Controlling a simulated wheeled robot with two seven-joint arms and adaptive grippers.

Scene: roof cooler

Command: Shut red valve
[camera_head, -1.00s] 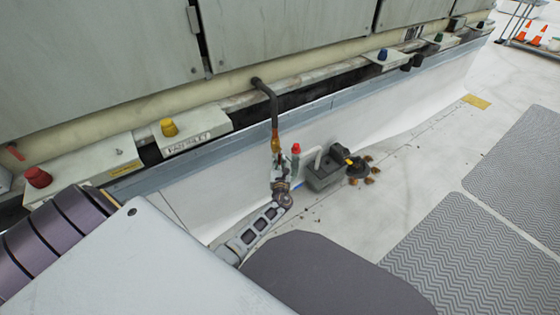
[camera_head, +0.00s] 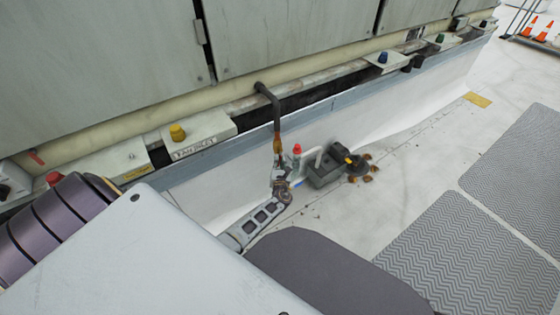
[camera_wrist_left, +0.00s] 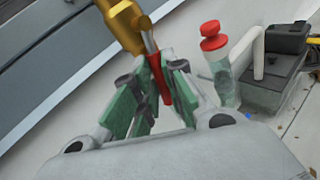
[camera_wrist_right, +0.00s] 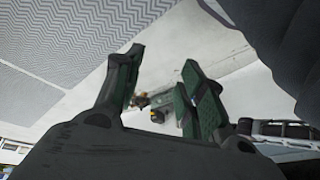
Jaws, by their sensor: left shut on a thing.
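The red valve handle (camera_wrist_left: 159,80) is a narrow lever below a brass valve body (camera_wrist_left: 124,20) in the left wrist view. My left gripper (camera_wrist_left: 157,77) is shut on this lever, which sits between its green finger pads. In the head view my left gripper (camera_head: 280,179) is at the lower end of the brass pipe piece (camera_head: 277,143), and the lever is too small to make out there. My right gripper (camera_wrist_right: 163,62) is open and empty in the right wrist view, away from the valve.
A red-capped bottle (camera_wrist_left: 222,70) stands right beside my left gripper. A dark grey box (camera_head: 325,167) and several brown bits lie just beyond. A yellow knob (camera_head: 177,132) and a red knob (camera_head: 54,178) sit on the ledge. Grey mats (camera_head: 450,240) cover open floor at right.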

